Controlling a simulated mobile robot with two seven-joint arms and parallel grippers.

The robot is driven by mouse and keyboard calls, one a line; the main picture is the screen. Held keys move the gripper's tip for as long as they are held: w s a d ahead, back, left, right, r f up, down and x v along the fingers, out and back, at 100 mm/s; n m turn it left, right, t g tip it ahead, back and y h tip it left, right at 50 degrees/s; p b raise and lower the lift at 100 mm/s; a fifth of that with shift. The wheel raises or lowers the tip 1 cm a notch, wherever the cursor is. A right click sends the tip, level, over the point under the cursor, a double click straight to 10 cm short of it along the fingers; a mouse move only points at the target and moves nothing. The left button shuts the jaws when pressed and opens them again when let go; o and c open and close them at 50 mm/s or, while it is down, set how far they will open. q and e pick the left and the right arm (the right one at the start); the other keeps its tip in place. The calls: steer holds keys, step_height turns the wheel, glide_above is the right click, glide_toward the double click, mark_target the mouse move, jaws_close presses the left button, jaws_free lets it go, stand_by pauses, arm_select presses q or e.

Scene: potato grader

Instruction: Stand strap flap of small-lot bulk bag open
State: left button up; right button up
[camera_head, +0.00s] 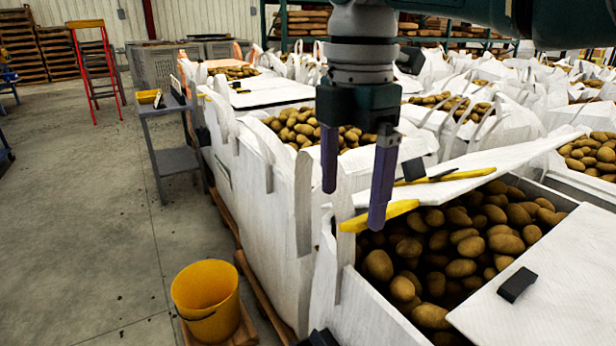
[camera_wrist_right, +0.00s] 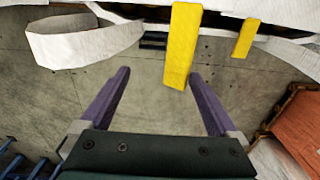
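The front bulk bag (camera_head: 345,310) is white and full of potatoes (camera_head: 450,240). A white flap (camera_head: 470,172) lies tilted along its far side, with a black block and a yellow strip on it. Another white flap (camera_head: 560,275) covers its right part and bears a black block (camera_head: 517,285). A yellow strap tab (camera_head: 380,216) sticks out at the bag's far left corner; it also shows in the right wrist view (camera_wrist_right: 182,45). My right gripper (camera_head: 354,206) is open with purple fingers pointing down by this tab. Nothing is clamped between them. My left gripper is not recognisable.
More potato-filled bags stand behind and to the right, with upright strap loops (camera_head: 302,200). A grey cart (camera_head: 172,140) and a red ladder (camera_head: 95,65) stand farther back. The left floor is mostly clear.

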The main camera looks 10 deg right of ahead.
steer(key=shift+w, duration=0.1)
step_height(320, 180, up, 10)
steer(key=p, duration=0.1)
steer(key=shift+p, duration=0.3)
steer(key=shift+f, duration=0.15)
